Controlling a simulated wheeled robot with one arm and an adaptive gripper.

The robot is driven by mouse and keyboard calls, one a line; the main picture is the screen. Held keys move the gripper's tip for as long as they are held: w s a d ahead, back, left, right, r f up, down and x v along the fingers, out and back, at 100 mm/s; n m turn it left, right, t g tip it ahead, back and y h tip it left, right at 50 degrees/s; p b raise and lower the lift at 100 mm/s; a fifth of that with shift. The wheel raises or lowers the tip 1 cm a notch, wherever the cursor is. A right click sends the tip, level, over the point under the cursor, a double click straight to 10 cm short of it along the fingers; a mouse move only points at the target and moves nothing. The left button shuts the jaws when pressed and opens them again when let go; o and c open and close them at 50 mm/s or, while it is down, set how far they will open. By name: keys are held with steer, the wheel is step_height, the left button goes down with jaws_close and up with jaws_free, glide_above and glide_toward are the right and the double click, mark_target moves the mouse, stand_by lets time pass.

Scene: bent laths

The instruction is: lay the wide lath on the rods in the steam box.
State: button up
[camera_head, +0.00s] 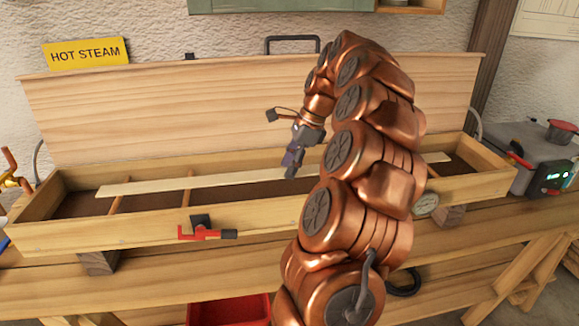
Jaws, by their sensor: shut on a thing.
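The wide lath (205,180) is a long, pale, flat strip. It lies lengthwise inside the open steam box (150,232), over the cross rods (187,190). Its left end is past the leftmost rod (119,192); its right part passes behind my arm and shows again at the far right. My gripper (291,170) is over the middle of the lath, pointing down, with its jaws shut on the lath. The exact contact at the fingertips is small and partly dark. Whether the lath touches every rod cannot be told.
The box's lid (230,100) stands open behind it, with a yellow HOT STEAM sign (86,54). A red latch (205,232) is on the front wall. A grey steam generator (540,150) stands at the right. A red bin (230,311) is below the bench.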

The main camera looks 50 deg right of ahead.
steer(key=shift+f, duration=0.2)
steer(key=shift+w+a+f+b, duration=0.1)
steer(key=shift+f+b, duration=1.05)
steer(key=shift+f, duration=1.2)
steer(key=shift+f, duration=0.3)
steer(key=o, duration=1.3)
steer(key=shift+o, duration=0.9)
steer(key=shift+r, duration=0.15)
steer(key=shift+p+v, duration=1)
steer(key=shift+v, duration=1.9)
